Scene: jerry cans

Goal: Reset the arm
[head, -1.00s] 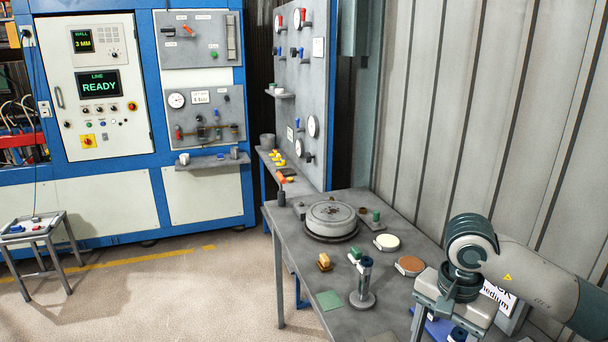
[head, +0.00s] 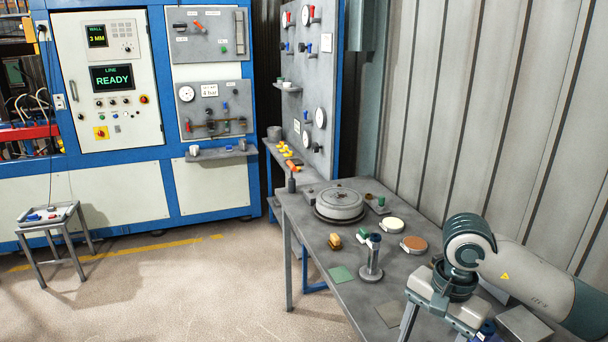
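My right arm comes in from the right edge in the head view. Its gripper (head: 436,326) points down over the near right part of the grey table (head: 312,242). Two fingers stand apart, one at each end of the gripper body, and I see nothing held between them. The fingertips are cut off by the bottom edge. My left arm and gripper are out of view.
The table holds a round lidded grey drum (head: 340,202), a dark-topped metal cylinder on a base (head: 372,258), a cream disc (head: 393,224) and a brown disc (head: 413,244). A corrugated wall (head: 470,120) stands behind. A small stool (head: 50,220) is at left; floor between is clear.

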